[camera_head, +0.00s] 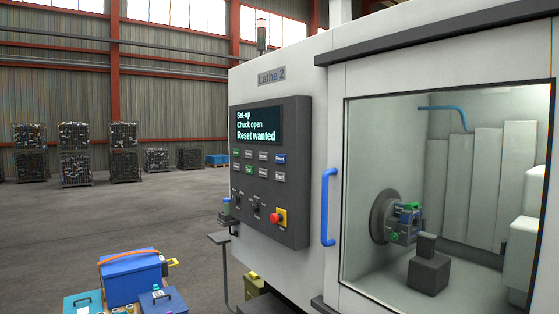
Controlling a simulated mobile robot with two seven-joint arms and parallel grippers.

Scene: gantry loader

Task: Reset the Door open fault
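The lathe's control panel (271,185) faces me, left of the door. Its screen (257,126) reads "Set-up", "Chuck open", "Reset wanted"; it does not name a door fault. Below are two rows of small buttons, with a blue button (280,158) at the upper right and a green button (249,169) in the lower row. Their labels are too small to read surely. The door (335,110) has a large window and a blue handle (328,207); it appears shut. The chuck (390,217) shows inside. Neither gripper is in view.
A red emergency stop (275,218) on yellow sits low on the panel, near small dark switches. A small shelf (219,238) juts out left of the machine. A blue box (132,278) stands at the bottom left. Floor (130,215) behind is clear up to stacked crates.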

